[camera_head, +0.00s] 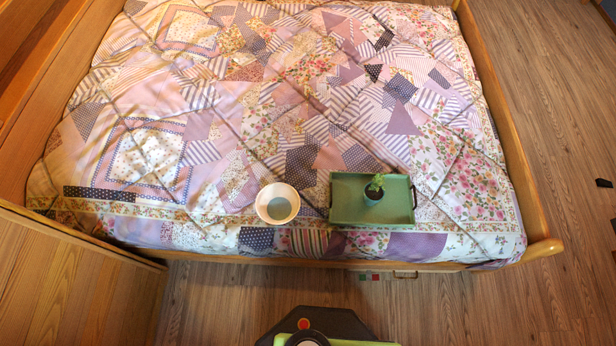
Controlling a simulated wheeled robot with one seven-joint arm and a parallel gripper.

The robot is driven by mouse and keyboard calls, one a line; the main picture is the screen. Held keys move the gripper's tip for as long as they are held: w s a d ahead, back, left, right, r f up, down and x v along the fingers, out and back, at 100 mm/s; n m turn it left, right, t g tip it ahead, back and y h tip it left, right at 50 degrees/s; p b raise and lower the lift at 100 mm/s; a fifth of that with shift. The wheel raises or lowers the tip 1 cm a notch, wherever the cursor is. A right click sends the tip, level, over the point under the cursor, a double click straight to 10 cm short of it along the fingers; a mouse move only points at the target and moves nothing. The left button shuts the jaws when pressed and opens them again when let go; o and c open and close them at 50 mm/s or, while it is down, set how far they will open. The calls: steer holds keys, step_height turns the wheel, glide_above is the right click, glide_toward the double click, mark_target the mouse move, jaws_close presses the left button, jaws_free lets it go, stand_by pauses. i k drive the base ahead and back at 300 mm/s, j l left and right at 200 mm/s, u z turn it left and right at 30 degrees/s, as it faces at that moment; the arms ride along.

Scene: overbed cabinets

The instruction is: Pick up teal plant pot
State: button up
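A small potted plant with green leaves (376,182) stands in a green tray near the front edge of the bed. Its pot (373,195) looks dark, almost black, with perhaps a teal tint; the colour is hard to tell at this size. The pot is upright, right of the middle of the tray (345,210). My gripper is not in view; only parts of my own body show at the bottom edge.
A wooden bed rail (508,130) bounds the right side. A wooden cabinet (70,280) stands at lower left. Wood floor (480,300) is open in front.

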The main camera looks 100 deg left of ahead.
mark_target(373, 191)
steer(key=j+u, duration=0.15)
steer(key=u, duration=2.4)
steer(key=i+l+u, duration=0.1)
steer(key=l+u, duration=0.15)
steer(key=u, duration=0.2)
steer(key=l+u, duration=0.25)
steer(key=u, duration=0.2)
steer(key=l+u, duration=0.25)
steer(key=u, duration=0.2)
steer(key=l+u, duration=0.25)
steer(key=u, duration=0.2)
steer(key=k+l+u, duration=0.1)
steer(key=l+u, duration=0.15)
steer(key=u, duration=0.2)
